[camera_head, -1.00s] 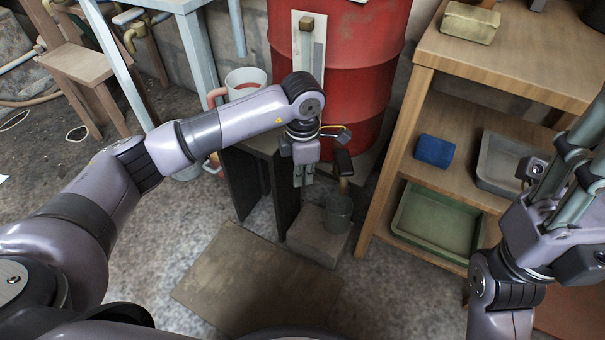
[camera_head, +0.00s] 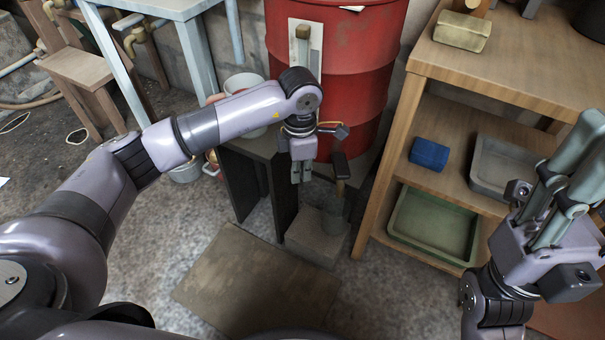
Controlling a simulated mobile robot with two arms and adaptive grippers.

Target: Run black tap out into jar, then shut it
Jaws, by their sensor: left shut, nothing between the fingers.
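A red drum (camera_head: 338,75) stands upright at the top middle. The black tap handle (camera_head: 341,165) shows low in front of it, above a small grey-green jar (camera_head: 334,222). The jar stands on a grey block (camera_head: 308,241); its contents cannot be made out. My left gripper (camera_head: 301,178) points down just left of the black handle, apart from it, with its fingers together and empty. My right gripper (camera_head: 572,140) is at the right edge with its fingers pointing up, away from the tap; its opening is hard to judge.
A wooden shelf (camera_head: 386,160) stands right of the drum, holding a blue object (camera_head: 429,154), a grey tray (camera_head: 484,187) and a green tray (camera_head: 398,232). A dark stand (camera_head: 240,187) is left of the jar. A flat brown board (camera_head: 240,285) lies on the floor in front.

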